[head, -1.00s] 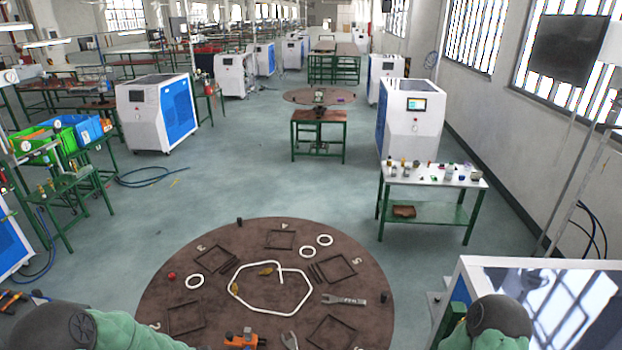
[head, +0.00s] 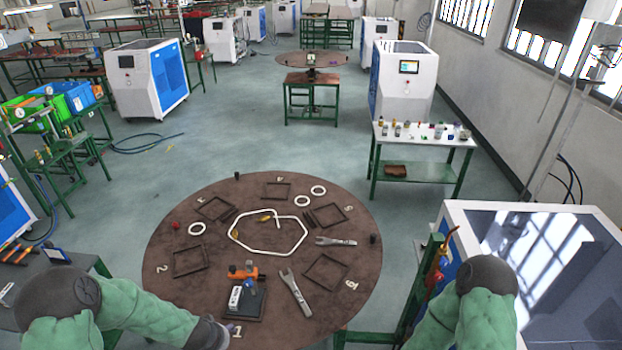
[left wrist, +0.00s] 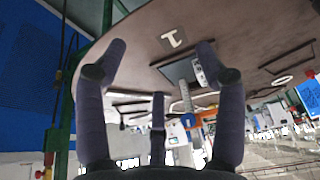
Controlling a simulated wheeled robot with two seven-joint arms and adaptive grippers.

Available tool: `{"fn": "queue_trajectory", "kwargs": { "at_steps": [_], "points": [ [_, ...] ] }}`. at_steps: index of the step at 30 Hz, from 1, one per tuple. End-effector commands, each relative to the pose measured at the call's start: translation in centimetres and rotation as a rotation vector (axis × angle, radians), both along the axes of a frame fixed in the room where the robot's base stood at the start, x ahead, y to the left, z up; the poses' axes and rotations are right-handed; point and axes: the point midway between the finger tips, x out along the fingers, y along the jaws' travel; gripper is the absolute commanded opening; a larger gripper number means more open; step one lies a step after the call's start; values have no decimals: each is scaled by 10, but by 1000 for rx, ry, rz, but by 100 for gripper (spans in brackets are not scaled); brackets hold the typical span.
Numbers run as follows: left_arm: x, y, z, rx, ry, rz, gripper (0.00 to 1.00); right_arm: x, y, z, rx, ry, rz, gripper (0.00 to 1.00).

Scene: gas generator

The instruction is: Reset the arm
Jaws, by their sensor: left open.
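My left arm (head: 150,315) comes in from the lower left of the head view and reaches the near-left edge of the round brown table. Its gripper is barely visible there. The tabletop with the mark 1 (left wrist: 174,38) lies beyond the fingertips. My right arm (head: 468,305) points down at the lower right of the head view, and its gripper is out of frame.
A white cabinet (head: 560,290) stands close at right. A grey bench (head: 30,290) is at left. Open floor lies beyond the table.

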Motion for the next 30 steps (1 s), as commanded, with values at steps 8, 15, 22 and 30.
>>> {"fn": "queue_trajectory", "kwargs": {
  "at_steps": [8,15,22,30],
  "points": [
    [-17,-18,-51,-33,37,16,70,-2,0,-36,1,3,1,40],
    [-42,-45,-122,-85,92,44,70,-2,0,-87,0,2,1,40],
    [-74,-75,-194,-148,156,79,70,-2,0,-140,0,2,1,40],
    [-116,-112,-274,-228,241,122,70,-2,0,-203,0,2,1,40]
  ]
}}
